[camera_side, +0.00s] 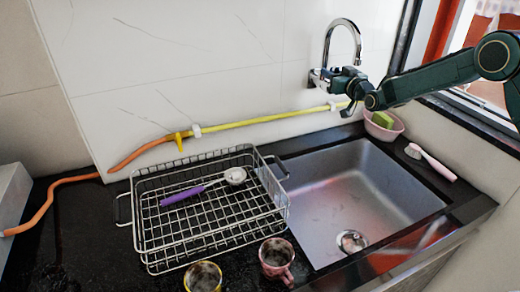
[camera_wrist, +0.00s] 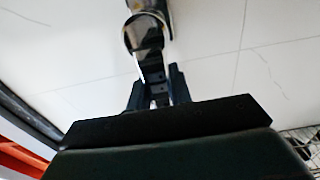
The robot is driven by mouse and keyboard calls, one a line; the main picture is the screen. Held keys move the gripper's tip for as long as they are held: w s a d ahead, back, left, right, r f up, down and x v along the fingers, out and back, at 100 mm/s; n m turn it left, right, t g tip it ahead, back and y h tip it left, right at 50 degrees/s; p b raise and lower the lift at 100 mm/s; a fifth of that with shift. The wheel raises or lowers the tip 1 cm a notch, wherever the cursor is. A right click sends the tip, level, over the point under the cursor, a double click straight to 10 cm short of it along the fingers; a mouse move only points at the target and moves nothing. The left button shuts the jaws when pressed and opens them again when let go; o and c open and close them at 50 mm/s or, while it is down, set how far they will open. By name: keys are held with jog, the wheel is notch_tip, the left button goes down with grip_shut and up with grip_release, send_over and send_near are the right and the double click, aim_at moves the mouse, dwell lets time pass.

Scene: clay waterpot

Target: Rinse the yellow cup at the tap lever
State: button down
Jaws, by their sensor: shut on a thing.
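The yellow cup (camera_side: 204,278) stands on the dark counter at the bottom edge of the side view, partly cut off, with a dark, mottled inside. The chrome tap (camera_side: 341,27) rises from the wall behind the sink, and its body also shows in the wrist view (camera_wrist: 146,32). My gripper (camera_side: 331,77) is at the tap's base, far from the cup. In the wrist view my gripper's fingers (camera_wrist: 157,88) stand on both sides of the tap lever (camera_wrist: 152,65) and are shut on it. No water stream is visible from the spout.
The steel sink (camera_side: 345,195) is empty. A wire rack (camera_side: 215,225) holding a purple-handled utensil (camera_side: 195,190) stands to its left. A pink cup (camera_side: 277,256) stands right of the yellow cup. A pink bowl (camera_side: 383,128) with a sponge and a brush (camera_side: 432,162) lie right of the sink.

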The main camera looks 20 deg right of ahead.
jog(key=shift+d+m, duration=0.5)
jog(key=shift+m, duration=0.7)
jog(key=c, duration=1.3)
grip_release()
jog(key=shift+o, duration=0.2)
jog(key=shift+s, duration=0.15)
jog(key=s, duration=1.3)
jog(key=shift+s, duration=0.25)
